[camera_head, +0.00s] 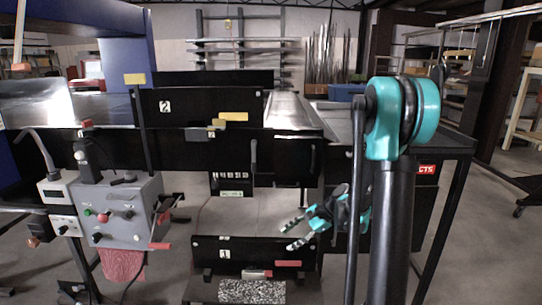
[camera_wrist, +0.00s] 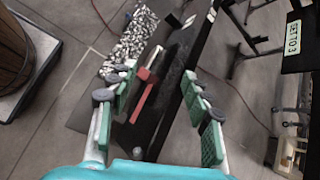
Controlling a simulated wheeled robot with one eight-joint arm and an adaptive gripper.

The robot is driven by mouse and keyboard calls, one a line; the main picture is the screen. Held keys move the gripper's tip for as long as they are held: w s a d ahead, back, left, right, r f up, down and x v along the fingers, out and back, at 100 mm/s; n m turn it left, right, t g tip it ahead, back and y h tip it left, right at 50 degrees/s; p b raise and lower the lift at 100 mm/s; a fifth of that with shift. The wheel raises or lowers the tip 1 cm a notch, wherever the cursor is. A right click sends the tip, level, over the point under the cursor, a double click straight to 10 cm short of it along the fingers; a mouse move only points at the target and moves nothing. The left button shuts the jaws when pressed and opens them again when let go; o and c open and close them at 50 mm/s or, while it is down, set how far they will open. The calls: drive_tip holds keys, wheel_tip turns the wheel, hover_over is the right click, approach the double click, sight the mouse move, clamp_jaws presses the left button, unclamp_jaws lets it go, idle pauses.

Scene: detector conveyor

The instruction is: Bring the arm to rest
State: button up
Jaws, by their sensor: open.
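My gripper (camera_head: 288,238) is in the middle of the head view, to the left of my arm's upright link, in front of the conveyor frame. Its two silver fingers point left and stand apart. In the wrist view my gripper (camera_wrist: 160,76) shows green-padded fingers spread wide on both sides. Nothing is held between them. A red bar (camera_wrist: 142,101) and a pale bar (camera_wrist: 152,57) on a dark surface show in the gap, beyond the fingers. I cannot tell the exact distance to them.
A black panel marked 1 (camera_head: 265,251) stands below my gripper, with a red handle (camera_head: 288,263) on it. A grey control box (camera_head: 120,212) is at the left. A speckled mat (camera_head: 252,291) lies low in front. A wooden barrel (camera_wrist: 28,50) stands at the wrist view's left edge.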

drive_tip(key=s+d+n+t+h, duration=0.1)
drive_tip(key=s+d+n+h, duration=0.3)
drive_tip(key=s, duration=0.6)
drive_tip(key=s+d+n+t+h, duration=0.1)
drive_tip(key=s+d+n+h, duration=0.3)
drive_tip(key=s+d+n, duration=0.3)
drive_tip(key=shift+s+d+f+n+t+h, duration=0.2)
drive_tip(key=shift+s+f+n+t+h, duration=0.2)
drive_tip(key=shift+s+n, duration=1)
drive_tip(key=shift+s+m, duration=0.25)
drive_tip(key=shift+m, duration=0.05)
